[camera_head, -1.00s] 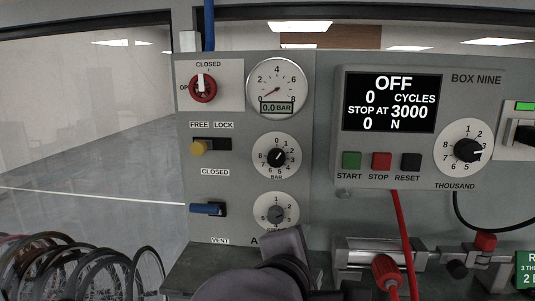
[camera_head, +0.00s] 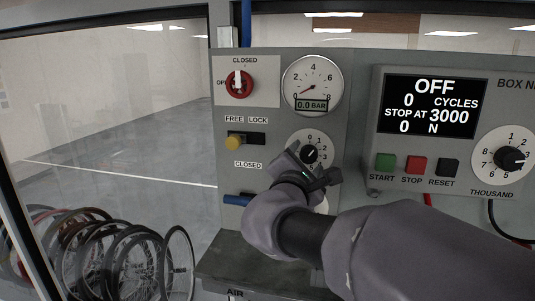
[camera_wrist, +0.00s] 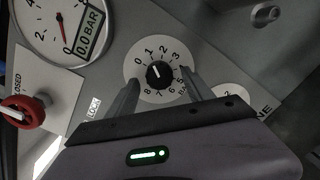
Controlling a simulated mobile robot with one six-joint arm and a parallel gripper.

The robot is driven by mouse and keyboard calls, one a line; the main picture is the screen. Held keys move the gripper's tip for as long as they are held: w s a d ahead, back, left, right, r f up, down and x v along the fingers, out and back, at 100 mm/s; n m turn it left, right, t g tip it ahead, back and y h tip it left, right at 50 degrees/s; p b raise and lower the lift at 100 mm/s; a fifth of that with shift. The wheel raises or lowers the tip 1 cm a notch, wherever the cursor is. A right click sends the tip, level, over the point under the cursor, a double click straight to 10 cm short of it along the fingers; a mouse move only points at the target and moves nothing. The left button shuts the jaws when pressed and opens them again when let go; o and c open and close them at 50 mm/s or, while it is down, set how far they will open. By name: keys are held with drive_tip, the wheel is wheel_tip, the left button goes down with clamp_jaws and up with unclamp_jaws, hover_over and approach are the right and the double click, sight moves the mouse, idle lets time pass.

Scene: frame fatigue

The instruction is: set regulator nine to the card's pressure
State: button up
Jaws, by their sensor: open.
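The regulator knob (camera_head: 310,154) is a small black knob on a white 0-to-8 dial below the gauge. It also shows in the wrist view (camera_wrist: 159,73), its white mark near the low numbers; the exact setting is hard to read. The pressure gauge (camera_head: 312,86) reads 0.0 BAR. My gripper (camera_head: 306,166) is in front of the dial's lower part. In the wrist view my gripper (camera_wrist: 160,78) is open, its fingers on either side of the knob, apart from it. No card with a pressure is in view.
A yellow slider (camera_head: 234,142) is at the FREE end. A red valve (camera_head: 239,84) has its handle up towards CLOSED. A blue lever (camera_head: 237,199) is left of my gripper. The box display (camera_head: 432,106) reads OFF. Wheels (camera_head: 120,260) stand at the lower left.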

drive_tip(key=shift+w, duration=0.2)
clamp_jaws()
drive_tip(key=shift+f+b, duration=0.15)
drive_tip(key=shift+b, duration=0.45)
